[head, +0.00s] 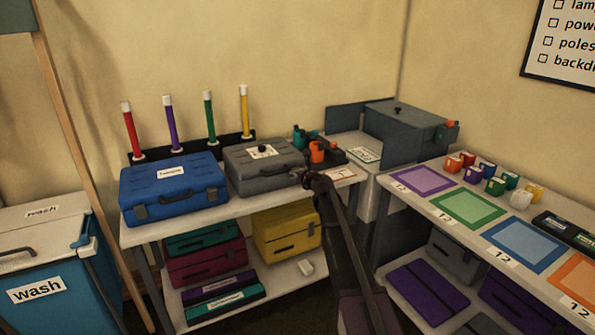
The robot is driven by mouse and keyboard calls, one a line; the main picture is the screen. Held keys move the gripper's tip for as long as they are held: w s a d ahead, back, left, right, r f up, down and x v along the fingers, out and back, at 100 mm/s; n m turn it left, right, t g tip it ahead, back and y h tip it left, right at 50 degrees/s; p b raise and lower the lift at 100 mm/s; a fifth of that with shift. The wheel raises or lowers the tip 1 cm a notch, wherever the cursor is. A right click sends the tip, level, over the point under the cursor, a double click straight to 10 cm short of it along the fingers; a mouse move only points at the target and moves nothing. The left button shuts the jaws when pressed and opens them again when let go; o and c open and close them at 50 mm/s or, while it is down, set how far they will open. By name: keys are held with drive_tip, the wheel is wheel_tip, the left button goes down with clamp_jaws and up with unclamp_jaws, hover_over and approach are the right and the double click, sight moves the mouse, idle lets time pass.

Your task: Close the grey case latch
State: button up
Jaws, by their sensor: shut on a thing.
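The grey case (238,176) lies on the white table, right of the blue case, with its lid down. A white label with a black round knob sits on its lid, and a dark handle shows on its front. My gripper (308,178) is at the right end of the case's front. It is shut, apparently on the grey case latch there. The fingers and dark arm hide that latch, so its position cannot be told.
A blue case (172,190) stands close on the left. Orange and teal clamps (317,151) sit just behind my gripper. Coloured poles (172,122) stand behind the cases. A grey-blue machine (405,130) is at the back right. A table with coloured mats (468,210) is right.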

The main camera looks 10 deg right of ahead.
idle(0.3)
drive_tip(key=o, duration=1.1)
drive_tip(key=shift+o, duration=0.2)
drive_tip(key=shift+s+d+f+t+y+b, duration=0.1)
drive_tip(key=shift+s+f+t+y+b, duration=0.15)
drive_tip(key=shift+t+b, duration=0.8)
drive_tip(key=shift+s+d+f+t+y+b, duration=0.15)
drive_tip(key=shift+f+t+b, duration=0.15)
drive_tip(key=shift+b, duration=1.45)
drive_tip(key=v, duration=1.4)
drive_tip(key=s+a+n+g+p, duration=0.5)
drive_tip(key=s+n, duration=0.3)
drive_tip(key=n, duration=0.2)
drive_tip(key=s+a+n+g+y+p, duration=0.1)
drive_tip(key=s+a+n+g+p, duration=0.4)
drive_tip(key=n, duration=0.6)
drive_tip(key=shift+s+a+r+n+g+p, duration=0.25)
drive_tip(key=shift+s+n+g+p, duration=0.1)
drive_tip(key=shift+s+p, duration=1.2)
